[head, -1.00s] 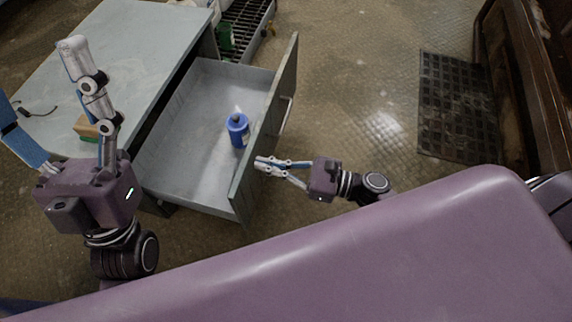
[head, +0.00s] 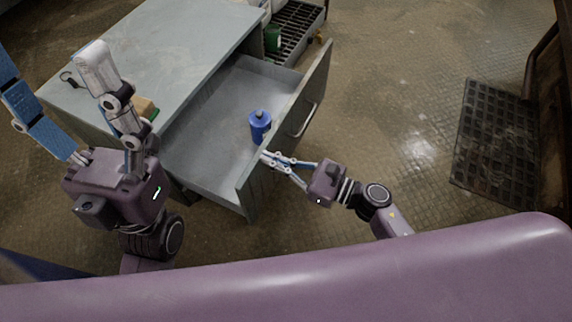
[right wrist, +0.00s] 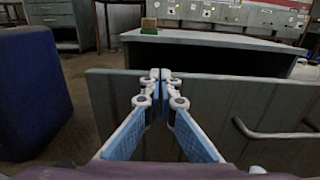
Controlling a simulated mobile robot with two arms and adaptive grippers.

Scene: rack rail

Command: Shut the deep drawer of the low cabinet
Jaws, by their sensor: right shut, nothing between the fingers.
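The low cabinet (head: 150,45) is grey-green and stands at the upper left of the head view. Its deep drawer (head: 290,128) is pulled out, with a bar handle (head: 308,120) on the front panel. A blue bottle (head: 260,127) stands inside the drawer. My right gripper (head: 266,157) is shut and empty, its tips at the outer face of the drawer front, near the panel's near end. In the right wrist view the tips (right wrist: 160,75) overlap the panel's top edge, left of the handle. My left gripper (head: 48,60) is open and empty, its fingers spread beside the cabinet.
A yellow-and-green sponge-like block (head: 145,107) lies on the cabinet top, partly behind my left gripper. A dark floor grate (head: 497,140) lies at the right. Floor between drawer and grate is clear. A blue block-shaped object (right wrist: 32,90) stands left in the right wrist view.

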